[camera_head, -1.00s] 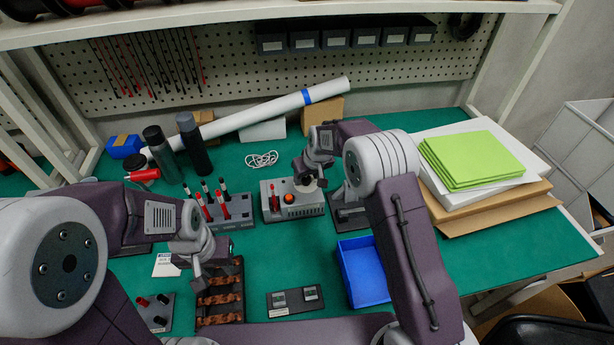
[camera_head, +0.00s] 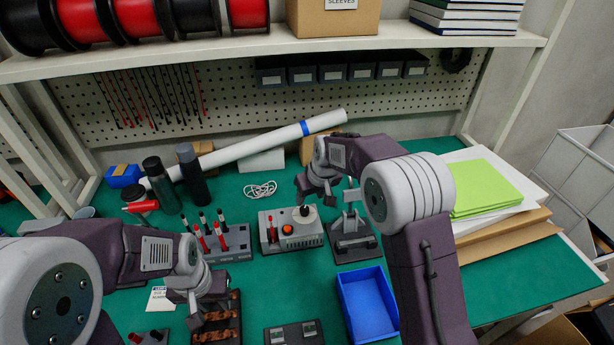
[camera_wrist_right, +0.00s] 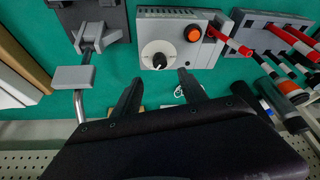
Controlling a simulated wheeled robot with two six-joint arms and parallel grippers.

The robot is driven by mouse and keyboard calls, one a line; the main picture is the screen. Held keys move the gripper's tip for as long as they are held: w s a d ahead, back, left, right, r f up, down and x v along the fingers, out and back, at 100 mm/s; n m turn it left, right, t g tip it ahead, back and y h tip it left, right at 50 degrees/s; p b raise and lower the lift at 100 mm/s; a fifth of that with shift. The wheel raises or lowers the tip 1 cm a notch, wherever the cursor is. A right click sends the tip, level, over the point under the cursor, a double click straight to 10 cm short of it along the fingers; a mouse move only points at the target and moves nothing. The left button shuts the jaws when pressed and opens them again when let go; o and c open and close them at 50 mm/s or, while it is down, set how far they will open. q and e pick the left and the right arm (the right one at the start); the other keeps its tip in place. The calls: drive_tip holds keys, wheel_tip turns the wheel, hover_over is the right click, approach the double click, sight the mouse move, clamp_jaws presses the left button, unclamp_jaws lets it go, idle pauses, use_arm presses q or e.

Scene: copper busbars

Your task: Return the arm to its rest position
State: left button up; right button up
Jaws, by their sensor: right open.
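My right arm reaches in from the right in the head view. Its gripper (camera_head: 304,203) hangs over the back of a grey box with an orange button (camera_head: 290,229). In the right wrist view the two dark fingers (camera_wrist_right: 160,90) are spread and empty, and the box's black-and-white knob (camera_wrist_right: 158,60) lies beyond them, apart from them. My left gripper (camera_head: 193,314) is low at the left, just above a dark tray with copper busbars (camera_head: 218,318). Its fingertips are too small and overlapped to tell open from shut.
A press-like stand (camera_head: 352,236) is right of the box, and a blue bin (camera_head: 367,303) is in front. A rack with red and black handled tools (camera_head: 222,243) stands left. A white roll (camera_head: 250,140) and bottles (camera_head: 193,174) are behind. Green sheets (camera_head: 484,187) lie at right.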

drive_tip(key=s+d+r+m+p, duration=0.1)
drive_tip(key=s+d+r+p, duration=0.1)
drive_tip(key=s+d+r, duration=0.4)
drive_tip(key=s+d+f+m+g, duration=0.1)
drive_tip(key=s+f, duration=0.3)
drive_tip(key=s, duration=0.6)
drive_tip(key=s+d+f+m+g+h, duration=0.1)
drive_tip(key=s+d+f+m+g, duration=0.1)
drive_tip(key=s, duration=0.9)
drive_tip(key=d+f, duration=0.1)
drive_tip(key=d, duration=0.1)
drive_tip(key=shift+d+f+p, duration=0.3)
drive_tip(key=shift+f+p, duration=0.05)
drive_tip(key=shift+p, duration=0.05)
drive_tip(key=shift+s, duration=0.1)
